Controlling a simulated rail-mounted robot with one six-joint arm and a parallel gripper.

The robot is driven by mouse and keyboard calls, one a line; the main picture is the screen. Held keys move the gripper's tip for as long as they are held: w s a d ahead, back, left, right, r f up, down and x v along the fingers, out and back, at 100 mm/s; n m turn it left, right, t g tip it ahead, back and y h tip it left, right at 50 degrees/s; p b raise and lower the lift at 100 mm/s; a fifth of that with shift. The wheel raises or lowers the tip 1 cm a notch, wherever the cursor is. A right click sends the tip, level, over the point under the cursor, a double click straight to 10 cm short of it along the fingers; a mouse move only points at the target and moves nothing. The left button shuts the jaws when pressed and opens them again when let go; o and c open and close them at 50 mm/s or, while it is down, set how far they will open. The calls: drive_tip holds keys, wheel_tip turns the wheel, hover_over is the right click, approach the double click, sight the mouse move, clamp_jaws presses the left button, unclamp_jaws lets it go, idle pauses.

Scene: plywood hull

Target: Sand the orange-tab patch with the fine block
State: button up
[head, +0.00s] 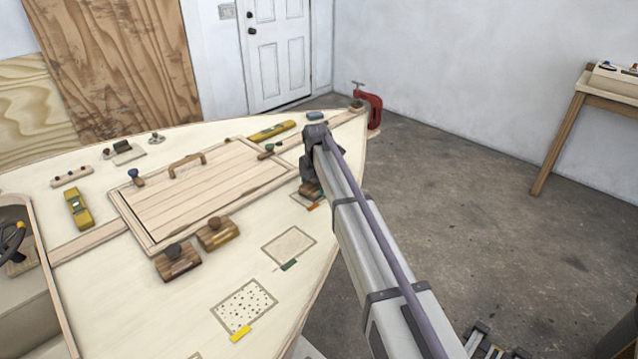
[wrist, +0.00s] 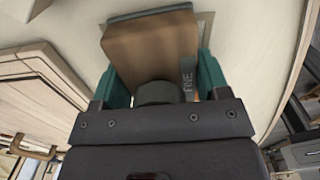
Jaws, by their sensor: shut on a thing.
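My gripper (wrist: 158,78) is shut on the fine block (wrist: 150,45), a brown block with a grey strip reading FINE, between its teal fingers. In the head view my gripper (head: 309,172) is over the right side of the pale deck, with the block (head: 309,189) below it. The orange tab (head: 313,206) shows just under the block. The orange-tab patch (head: 299,200) is mostly hidden by the block and my arm. In the wrist view a grey patch border (wrist: 207,22) shows beside the block. I cannot tell whether the block touches the surface.
A green-tab patch (head: 289,246) and a dotted yellow-tab patch (head: 245,304) lie nearer. Two other knobbed blocks (head: 178,262) (head: 217,234) stand by the wooden hatch (head: 210,195). A red clamp (head: 372,110) grips the far deck tip. The deck's right edge is close to my arm.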

sight(309, 188)
drive_tip(key=s+a, duration=0.2)
drive_tip(key=shift+s+a, duration=0.15)
drive_tip(key=shift+s, duration=0.15)
drive_tip(key=shift+s+a, duration=1.4)
drive_tip(key=shift+a, duration=0.15)
wheel_tip(309, 188, up, 6)
drive_tip(key=p, duration=0.6)
drive_tip(key=shift+d, duration=0.1)
drive_tip(key=shift+w, duration=0.1)
wheel_tip(309, 188, up, 3)
drive_tip(key=p, duration=0.3)
